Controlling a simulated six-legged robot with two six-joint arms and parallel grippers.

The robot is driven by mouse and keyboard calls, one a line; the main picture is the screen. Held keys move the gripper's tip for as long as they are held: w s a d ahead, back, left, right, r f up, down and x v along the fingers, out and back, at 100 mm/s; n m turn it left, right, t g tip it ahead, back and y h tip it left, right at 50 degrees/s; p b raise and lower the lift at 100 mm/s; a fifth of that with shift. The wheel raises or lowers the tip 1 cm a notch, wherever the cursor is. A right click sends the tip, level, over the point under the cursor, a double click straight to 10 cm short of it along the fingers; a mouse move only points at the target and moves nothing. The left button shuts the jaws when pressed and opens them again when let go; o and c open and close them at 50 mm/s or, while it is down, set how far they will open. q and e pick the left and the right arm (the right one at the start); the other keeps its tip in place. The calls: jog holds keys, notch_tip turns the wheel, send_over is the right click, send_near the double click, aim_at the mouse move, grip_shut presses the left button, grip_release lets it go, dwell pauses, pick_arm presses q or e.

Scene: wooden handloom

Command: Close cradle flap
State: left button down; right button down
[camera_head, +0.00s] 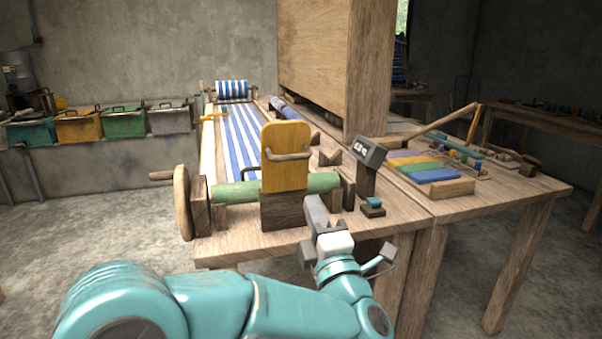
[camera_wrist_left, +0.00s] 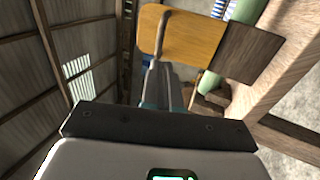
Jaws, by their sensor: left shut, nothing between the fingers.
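The cradle flap (camera_head: 285,172) is an orange-yellow wooden board with a curved handle (camera_head: 290,154). It stands upright above a dark wooden block (camera_head: 284,211) at the loom's front, with a green roller (camera_head: 235,191) running behind the block. My left gripper (camera_head: 313,208) is shut and empty, just right of the block and below the flap's handle. In the left wrist view the flap (camera_wrist_left: 195,45) is at the top, beyond my left gripper's fingers (camera_wrist_left: 158,82). I cannot tell whether the fingertips touch anything. My right gripper is not in view.
A small display on a post (camera_head: 370,153) and a dark teal-topped block (camera_head: 373,206) stand right of my left gripper. A wooden hand wheel (camera_head: 182,202) is at the roller's left end. Blue-striped cloth (camera_head: 236,137) stretches behind. A tall wooden panel (camera_head: 320,55) rises at the back.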

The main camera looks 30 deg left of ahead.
aim_at(296, 159)
pick_arm(q)
jog(key=x, duration=1)
jog(key=shift+w+a+r+p, duration=0.1)
jog(key=shift+w+r+p, duration=0.05)
jog(key=shift+w+p, duration=0.2)
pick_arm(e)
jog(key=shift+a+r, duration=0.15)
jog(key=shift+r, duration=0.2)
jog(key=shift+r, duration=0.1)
